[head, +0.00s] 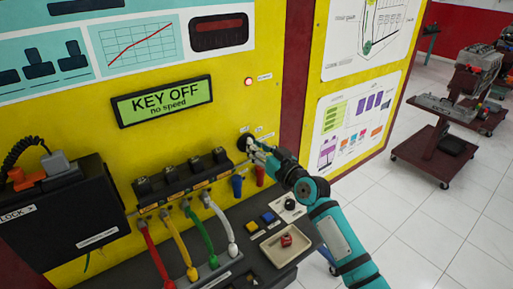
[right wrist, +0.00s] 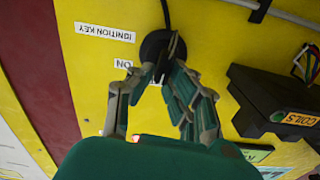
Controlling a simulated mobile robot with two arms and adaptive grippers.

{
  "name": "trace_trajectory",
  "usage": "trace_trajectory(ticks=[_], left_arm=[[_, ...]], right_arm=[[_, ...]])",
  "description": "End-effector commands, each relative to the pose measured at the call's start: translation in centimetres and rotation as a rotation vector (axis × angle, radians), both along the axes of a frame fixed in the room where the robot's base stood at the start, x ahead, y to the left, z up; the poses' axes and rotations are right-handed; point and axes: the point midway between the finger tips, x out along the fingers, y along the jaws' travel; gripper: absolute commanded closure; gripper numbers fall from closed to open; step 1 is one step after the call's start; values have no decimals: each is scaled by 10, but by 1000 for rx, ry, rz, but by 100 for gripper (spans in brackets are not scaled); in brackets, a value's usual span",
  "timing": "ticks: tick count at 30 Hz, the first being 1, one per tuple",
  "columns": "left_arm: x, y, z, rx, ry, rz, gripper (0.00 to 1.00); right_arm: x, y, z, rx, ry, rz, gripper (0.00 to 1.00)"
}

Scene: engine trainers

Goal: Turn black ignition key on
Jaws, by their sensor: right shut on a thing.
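The black ignition key (right wrist: 172,47) sits in a round black switch (head: 243,142) on the yellow panel. In the right wrist view the switch (right wrist: 153,43) is beside an "IGNITION KEY" label (right wrist: 105,32) and an "ON" label (right wrist: 122,64), both upside down there. My right gripper (head: 252,147) is at the switch with its fingers shut on the key; the fingers partly hide it in the head view. The right gripper also shows in the right wrist view (right wrist: 158,77). The display (head: 163,101) reads "KEY OFF, no speed". My left gripper is not in view.
A row of coils (head: 183,180) with red, yellow, green and white leads is left of the switch. A black box (head: 60,215) stands at the left. A red lamp (head: 248,81) is above the switch.

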Motion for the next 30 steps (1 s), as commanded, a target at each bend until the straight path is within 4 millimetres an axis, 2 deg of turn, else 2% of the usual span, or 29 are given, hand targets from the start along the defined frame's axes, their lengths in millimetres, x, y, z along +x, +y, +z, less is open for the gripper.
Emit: trace_trajectory(ticks=[12,30], left_arm=[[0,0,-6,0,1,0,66],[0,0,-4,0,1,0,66]], right_arm=[[3,-4,-2,284,208,-1,100],[6,-8,-7,683,497,-1,100]])
